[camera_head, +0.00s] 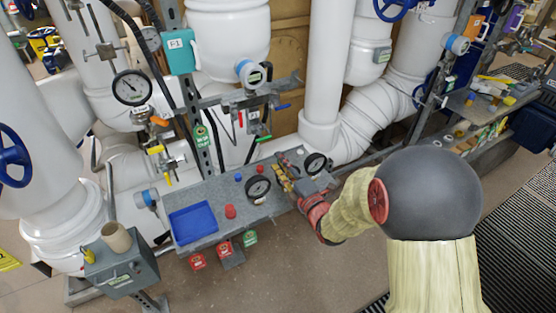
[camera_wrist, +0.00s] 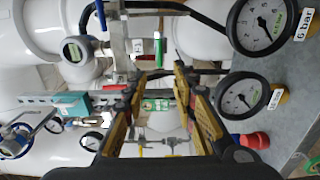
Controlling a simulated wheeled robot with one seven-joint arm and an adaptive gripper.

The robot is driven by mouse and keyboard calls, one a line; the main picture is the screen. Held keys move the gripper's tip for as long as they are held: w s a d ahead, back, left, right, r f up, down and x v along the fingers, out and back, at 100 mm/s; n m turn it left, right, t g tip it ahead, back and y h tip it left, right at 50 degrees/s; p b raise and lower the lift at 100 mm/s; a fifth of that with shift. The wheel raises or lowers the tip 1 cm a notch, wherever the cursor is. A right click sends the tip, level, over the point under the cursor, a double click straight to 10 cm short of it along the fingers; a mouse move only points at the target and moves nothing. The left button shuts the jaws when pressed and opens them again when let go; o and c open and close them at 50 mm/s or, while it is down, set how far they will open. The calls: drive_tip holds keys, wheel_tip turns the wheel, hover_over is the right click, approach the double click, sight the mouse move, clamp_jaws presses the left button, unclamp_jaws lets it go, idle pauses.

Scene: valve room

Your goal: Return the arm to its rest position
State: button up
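My arm reaches in from the right in the head view, over the floor in front of the grey workbench (camera_head: 262,208). My gripper (camera_head: 281,170) is above the right part of this bench, near the black pressure gauges. In the wrist view my gripper (camera_wrist: 158,85) shows two yellow and black fingers spread apart, with nothing between them. A gauge labelled 6 bar (camera_wrist: 258,24) and a second gauge (camera_wrist: 242,96) are to the right of the fingers. In the head view a gauge (camera_head: 315,163) stands close beside the gripper, and another gauge (camera_head: 257,187) is to its left.
A blue tray (camera_head: 194,222) and a red cap (camera_head: 230,211) are on the bench. White pipes (camera_head: 325,70) and a metal post with a teal box (camera_head: 180,52) stand behind it. A second bench (camera_head: 490,95) is at the right. The floor (camera_head: 290,275) in front is clear.

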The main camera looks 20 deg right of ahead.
idle(0.4)
drive_tip(key=s+d+f+m+g+h, duration=0.1)
drive_tip(key=s+d+f+m+g, duration=0.1)
drive_tip(key=f+m+g, duration=0.3)
drive_tip(key=s+d+f+m+h, duration=0.1)
drive_tip(key=d+f+m+h, duration=0.1)
drive_tip(key=f, duration=0.5)
drive_tip(key=s+d+m+g+h, duration=0.2)
drive_tip(key=s+d+m+g, duration=0.1)
drive_tip(key=s+m+g, duration=0.5)
drive_tip(key=s+a+r+m+g, duration=0.1)
drive_tip(key=s+a+r+m, duration=0.15)
drive_tip(key=s+r, duration=0.4)
drive_tip(key=s+a+r+m+g, duration=0.1)
drive_tip(key=s+a+r+m, duration=0.2)
drive_tip(key=s, duration=0.6)
drive_tip(key=s+a+r+t+y, duration=0.1)
drive_tip(key=s+a+r, duration=0.1)
drive_tip(key=r, duration=0.5)
drive_tip(key=s+a+r+t+p, duration=0.1)
drive_tip(key=s+a+r, duration=0.1)
drive_tip(key=r, duration=0.5)
drive_tip(key=shift+s+a+r+t+y, duration=0.15)
drive_tip(key=shift+a+r+t+y, duration=0.1)
drive_tip(key=shift+t+y, duration=0.15)
